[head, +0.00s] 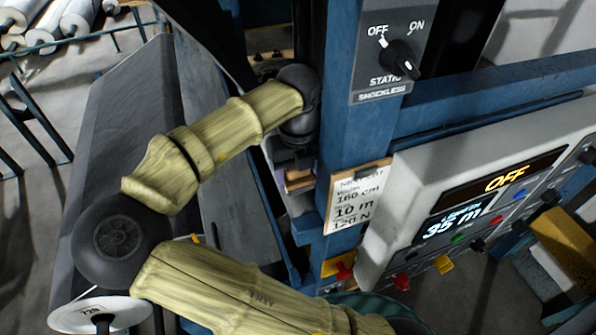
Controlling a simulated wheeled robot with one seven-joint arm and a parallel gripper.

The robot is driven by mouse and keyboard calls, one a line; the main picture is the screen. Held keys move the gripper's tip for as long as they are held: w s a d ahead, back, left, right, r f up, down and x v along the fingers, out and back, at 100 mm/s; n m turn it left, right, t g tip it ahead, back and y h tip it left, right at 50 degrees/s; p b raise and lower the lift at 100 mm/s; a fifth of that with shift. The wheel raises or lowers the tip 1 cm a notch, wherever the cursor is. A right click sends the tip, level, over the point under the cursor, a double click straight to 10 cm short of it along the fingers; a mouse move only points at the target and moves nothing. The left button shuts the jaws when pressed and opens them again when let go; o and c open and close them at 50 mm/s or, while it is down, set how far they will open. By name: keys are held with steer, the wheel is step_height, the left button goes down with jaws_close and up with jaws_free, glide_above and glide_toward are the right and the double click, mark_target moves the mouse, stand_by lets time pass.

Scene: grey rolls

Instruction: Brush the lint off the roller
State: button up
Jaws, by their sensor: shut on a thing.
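A large dark grey roll-like surface (120,110) slopes down the left side; I cannot tell whether it is the roller or cloth on it. A second grey strip (232,215) shows behind my arm. No lint can be made out on either. My arm in its yellowish sleeve bends at the lower left and reaches up to a dark wrist joint beside the blue post. The jaws and whatever they hold are hidden below that wrist and behind the post. No brush can be clearly made out.
A blue post (352,140) carries a static switch (400,55) pointing to OFF. A grey control panel (470,200) reads OFF and 35 m. A paper card (357,200) hangs on the post. A white disc (75,316) is at lower left; white rolls (45,35) lie behind.

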steer(key=shift+f, duration=0.55)
steer(key=shift+w+a+r+p, duration=0.1)
steer(key=shift+w+a+p, duration=0.05)
steer(key=shift+w, duration=0.25)
steer(key=shift+w+a+r+p, duration=0.1)
steer(key=shift+w+p, duration=0.05)
steer(key=shift+w, duration=0.25)
steer(key=shift+w+a+f, duration=0.1)
steer(key=shift+w+a, duration=0.15)
steer(key=shift+w, duration=0.7)
steer(key=shift+w+a+f, duration=0.1)
steer(key=shift+w+a, duration=0.15)
steer(key=shift+w, duration=0.6)
steer(key=shift+w+a+f, duration=0.1)
steer(key=shift+w+a, duration=0.1)
steer(key=shift+w, duration=0.6)
steer(key=shift+s, duration=0.1)
steer(key=shift+w+a+r, duration=0.1)
steer(key=shift+w+a, duration=0.2)
steer(key=shift+w, duration=0.6)
steer(key=shift+w+a+r, duration=0.1)
steer(key=shift+w+a, duration=0.15)
steer(key=shift+w, duration=0.6)
